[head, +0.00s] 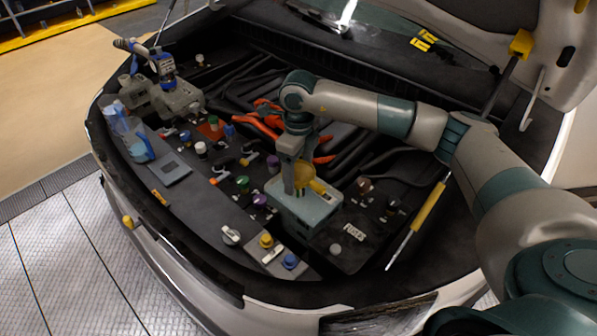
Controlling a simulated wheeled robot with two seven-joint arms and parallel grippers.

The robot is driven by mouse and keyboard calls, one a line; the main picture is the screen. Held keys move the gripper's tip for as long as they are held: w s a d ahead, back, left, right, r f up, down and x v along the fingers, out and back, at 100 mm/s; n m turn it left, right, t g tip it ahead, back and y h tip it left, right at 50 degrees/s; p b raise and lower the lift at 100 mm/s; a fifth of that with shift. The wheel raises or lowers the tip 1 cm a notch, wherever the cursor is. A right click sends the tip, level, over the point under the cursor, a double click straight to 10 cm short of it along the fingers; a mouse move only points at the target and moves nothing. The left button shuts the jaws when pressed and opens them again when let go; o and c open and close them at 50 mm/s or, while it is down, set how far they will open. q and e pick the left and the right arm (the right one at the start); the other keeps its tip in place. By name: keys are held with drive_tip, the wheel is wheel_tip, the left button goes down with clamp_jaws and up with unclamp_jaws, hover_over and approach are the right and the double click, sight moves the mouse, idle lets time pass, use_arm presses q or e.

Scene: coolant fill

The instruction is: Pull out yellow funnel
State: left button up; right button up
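The yellow funnel (317,186) is at the pale grey-green box (312,209) in the right middle of the engine bay. Part of the funnel is hidden behind my gripper. My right gripper (296,190) points down over the box, with its fingers at the left side of the funnel. They look to be at the funnel's rim, but I cannot tell whether they touch it or are closed on it. My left gripper is not in view.
Several coloured caps stand around the box, including a yellow one (266,240) and a blue one (290,261). Orange cables (262,125) lie behind it. A yellow-sleeved strut (428,207) stands at the right. The raised hood (470,50) overhangs the back right.

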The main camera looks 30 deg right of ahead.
sight(298, 172)
drive_tip(key=shift+o, duration=1)
drive_tip(key=shift+r, duration=0.4)
drive_tip(key=shift+r+p, duration=1)
drive_tip(key=shift+r, duration=1.3)
